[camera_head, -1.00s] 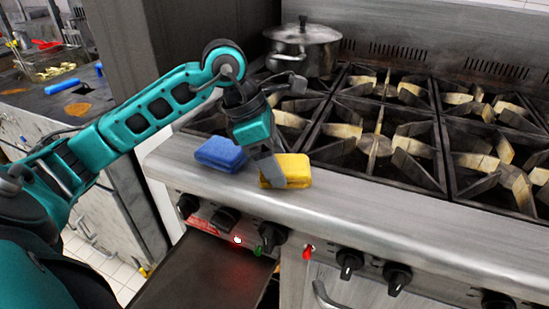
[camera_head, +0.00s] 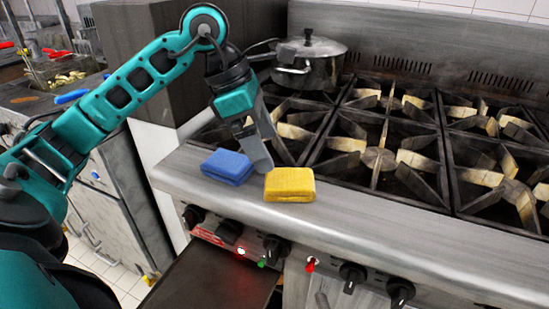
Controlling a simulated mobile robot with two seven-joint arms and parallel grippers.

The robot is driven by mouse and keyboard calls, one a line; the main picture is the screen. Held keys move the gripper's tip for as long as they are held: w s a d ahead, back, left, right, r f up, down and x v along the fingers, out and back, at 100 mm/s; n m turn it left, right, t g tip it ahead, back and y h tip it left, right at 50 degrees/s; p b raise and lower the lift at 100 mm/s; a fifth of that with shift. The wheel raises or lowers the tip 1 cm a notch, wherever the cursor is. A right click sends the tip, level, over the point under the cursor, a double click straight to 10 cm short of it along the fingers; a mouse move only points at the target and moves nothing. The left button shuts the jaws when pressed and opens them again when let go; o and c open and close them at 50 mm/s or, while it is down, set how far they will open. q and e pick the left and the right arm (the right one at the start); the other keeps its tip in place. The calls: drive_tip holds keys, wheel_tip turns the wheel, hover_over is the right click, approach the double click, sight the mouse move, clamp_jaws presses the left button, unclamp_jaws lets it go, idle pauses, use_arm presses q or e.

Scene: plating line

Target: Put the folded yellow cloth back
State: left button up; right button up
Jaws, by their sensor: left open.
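The folded yellow cloth (camera_head: 289,184) lies flat on the steel front ledge of the stove (camera_head: 400,228). A folded blue cloth (camera_head: 227,167) lies just to its left on the same ledge, with a small gap between them. My left gripper (camera_head: 262,160) is open and points down, just above and behind the gap between the two cloths. Nothing shows between its fingers, and it appears apart from the yellow cloth. My right gripper is not in view.
A lidded steel pot (camera_head: 308,62) stands on the back left burner, close behind my left arm. Black burner grates (camera_head: 378,155) fill the stove top. Knobs (camera_head: 351,275) line the front. The ledge right of the yellow cloth is clear.

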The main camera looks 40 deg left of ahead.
use_arm(q)
drive_tip(key=v, duration=0.4)
drive_tip(key=shift+r, duration=0.15)
idle(0.4)
